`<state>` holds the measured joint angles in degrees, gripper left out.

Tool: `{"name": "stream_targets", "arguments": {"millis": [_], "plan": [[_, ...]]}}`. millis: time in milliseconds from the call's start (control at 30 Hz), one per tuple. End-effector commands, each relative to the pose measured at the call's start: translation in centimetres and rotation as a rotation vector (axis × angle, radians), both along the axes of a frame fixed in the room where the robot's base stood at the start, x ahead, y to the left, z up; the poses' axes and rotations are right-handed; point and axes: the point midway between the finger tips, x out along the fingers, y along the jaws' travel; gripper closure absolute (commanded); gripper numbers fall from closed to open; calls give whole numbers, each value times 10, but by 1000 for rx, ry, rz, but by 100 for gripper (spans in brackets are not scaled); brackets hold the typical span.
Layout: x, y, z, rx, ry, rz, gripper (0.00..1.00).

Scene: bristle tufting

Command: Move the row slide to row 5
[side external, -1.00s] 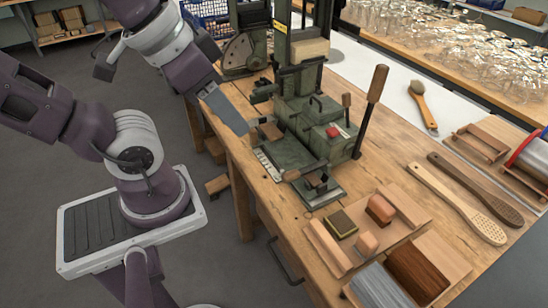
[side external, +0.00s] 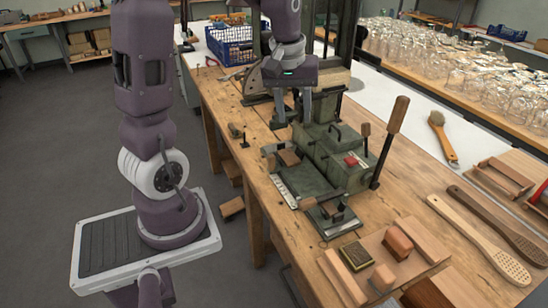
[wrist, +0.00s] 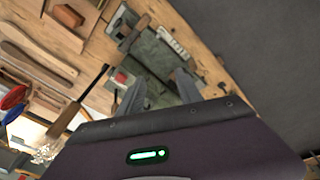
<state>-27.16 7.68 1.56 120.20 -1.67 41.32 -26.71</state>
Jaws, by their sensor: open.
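The green tufting machine (side external: 335,155) stands on the wooden bench, with a white marked scale (side external: 284,191) along its front left edge. The scale also shows in the wrist view (wrist: 172,42). A slide with a brown wooden block (side external: 289,157) sits near the scale's far end; a second wooden-gripped part (side external: 332,208) sits on the plate at the near end. I cannot tell which is the row slide, and the row numbers are too small to read. My gripper (side external: 290,116) is open and empty, pointing down above the machine's far left part. Its two fingers (wrist: 160,90) show apart in the wrist view.
A tall wooden-handled lever (side external: 389,140) rises on the machine's right. A red button (side external: 351,161) sits on top. A tray with brush blocks (side external: 397,243) lies in front, and paddle brushes (side external: 480,238) lie to the right. A blue crate (side external: 231,45) stands behind.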

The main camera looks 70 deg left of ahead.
Motion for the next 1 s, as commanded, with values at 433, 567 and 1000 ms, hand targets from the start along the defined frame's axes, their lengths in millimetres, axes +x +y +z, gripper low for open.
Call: {"name": "stream_targets", "arguments": {"millis": [433, 567, 1000], "plan": [[0, 135, -157, -127, 148, 590, 58], [0, 133, -183, -127, 150, 587, 58], [1, 133, -213, -125, 146, 583, 58]]}}
